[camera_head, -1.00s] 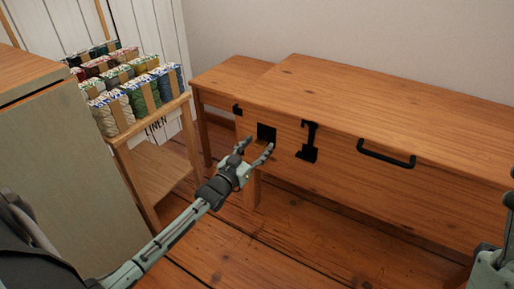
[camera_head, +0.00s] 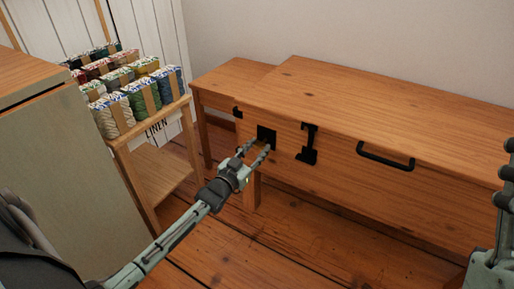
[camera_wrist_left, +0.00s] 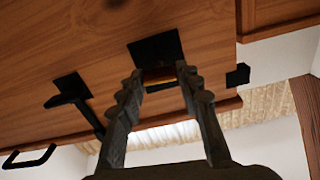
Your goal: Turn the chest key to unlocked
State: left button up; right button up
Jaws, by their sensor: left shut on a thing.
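The wooden chest (camera_head: 430,190) stands against the wall, with a black square lock plate (camera_head: 267,132) on its front. The plate also shows in the left wrist view (camera_wrist_left: 156,50). A brass-coloured key (camera_wrist_left: 158,77) shows at the plate's edge, between my fingertips; its shape and turn angle are mostly hidden. My left gripper (camera_head: 256,147) is at the plate, its fingers shut on the key. My right arm is at the right edge of the head view, with its gripper (camera_head: 505,172) only partly in frame.
A black hasp (camera_head: 309,145) and black handle (camera_head: 386,157) sit right of the lock plate. A wooden rack (camera_head: 150,128) with several yarn bundles stands to the left, beside a cabinet (camera_head: 70,170). The floor before the chest is clear.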

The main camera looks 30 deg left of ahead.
pick_arm(q)
jog(key=shift+m+p, duration=0.5)
jog(key=shift+m, duration=0.7)
jog(key=shift+d+m+p, duration=0.1)
jog(key=shift+m+p, duration=0.2)
jog(key=shift+m, duration=0.5)
jog(key=m, duration=0.2)
jog(key=shift+m, duration=0.4)
jog(key=m+b, duration=0.1)
jog(key=m, duration=0.9)
jog(key=shift+f, duration=0.15)
pick_arm(e)
jog(key=shift+w+a+f+g, duration=0.45)
jog(key=shift+w+f+g, duration=0.25)
jog(key=shift+w+g, duration=0.2)
jog(key=shift+s+d+r, duration=0.1)
jog(key=shift+s+r, duration=0.15)
jog(key=shift+r, duration=0.05)
pick_arm(q)
jog(key=o, duration=1.2)
jog(key=shift+c, duration=0.2)
pick_arm(e)
jog(key=shift+f, duration=0.1)
pick_arm(q)
jog(key=shift+s, duration=0.15)
